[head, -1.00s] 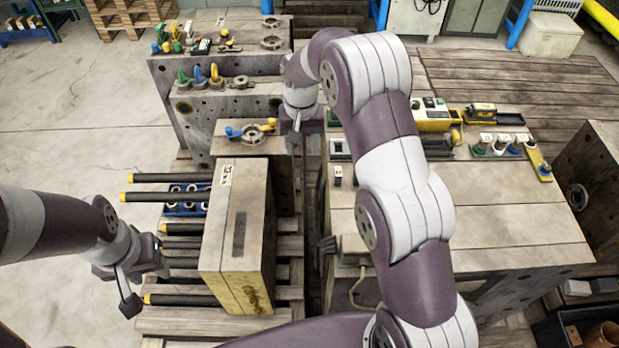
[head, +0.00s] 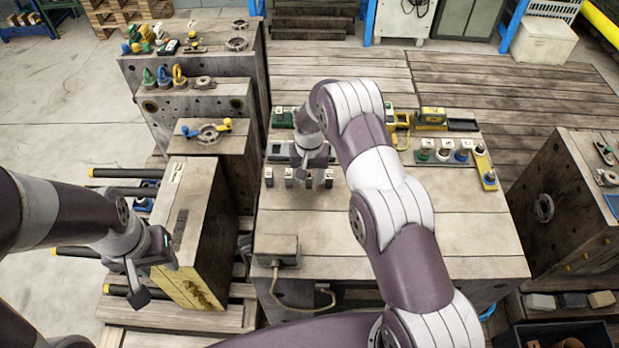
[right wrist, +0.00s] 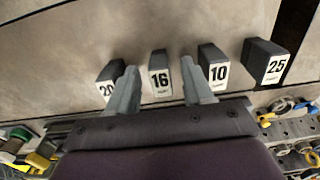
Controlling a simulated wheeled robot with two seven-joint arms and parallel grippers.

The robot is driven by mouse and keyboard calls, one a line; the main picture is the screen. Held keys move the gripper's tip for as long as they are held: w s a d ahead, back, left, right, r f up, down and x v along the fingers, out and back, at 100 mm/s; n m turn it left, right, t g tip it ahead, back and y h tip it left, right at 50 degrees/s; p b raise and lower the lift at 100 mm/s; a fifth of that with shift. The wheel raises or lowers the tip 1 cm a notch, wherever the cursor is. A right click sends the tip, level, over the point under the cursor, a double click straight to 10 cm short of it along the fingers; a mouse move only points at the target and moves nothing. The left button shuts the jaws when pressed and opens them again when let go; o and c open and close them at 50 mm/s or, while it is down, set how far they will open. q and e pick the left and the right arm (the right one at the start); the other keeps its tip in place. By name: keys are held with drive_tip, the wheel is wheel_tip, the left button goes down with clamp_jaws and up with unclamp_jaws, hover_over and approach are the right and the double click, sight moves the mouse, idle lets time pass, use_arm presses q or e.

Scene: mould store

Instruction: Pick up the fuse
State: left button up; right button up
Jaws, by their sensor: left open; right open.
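Several small dark fuses with white number labels stand in a row on the wooden-topped bench. In the right wrist view they read 20 (right wrist: 108,82), 16 (right wrist: 160,75), 10 (right wrist: 215,68) and 25 (right wrist: 266,62). In the head view the leftmost fuse (head: 268,177) and the rightmost fuse (head: 328,179) show, with my right gripper (head: 303,176) over the row. In the right wrist view this gripper (right wrist: 159,64) is open and empty, with fuse 16 showing between its fingers. Contact cannot be told. My left gripper (head: 138,290) is open beside the tall block (head: 205,235).
A grey box with a cable (head: 276,249) sits at the bench's front left. A grey block (head: 281,151) stands just behind the fuses. Coloured-base posts (head: 444,151) and a yellow tool (head: 401,138) lie further right.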

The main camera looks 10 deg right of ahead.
sight(309, 175)
clamp_jaws()
wheel_tip(309, 175, up, 4)
drive_tip(key=shift+s+a+r+b, duration=0.1)
drive_tip(key=shift+r+b, duration=0.1)
drive_tip(key=shift+b, duration=0.2)
drive_tip(key=s+a+r, duration=0.1)
drive_tip(key=s+r, duration=0.5)
drive_tip(key=s, duration=0.5)
drive_tip(key=shift+s+a+r+b, duration=0.15)
drive_tip(key=shift+a+r+b, duration=0.15)
drive_tip(key=shift+r+b, duration=0.1)
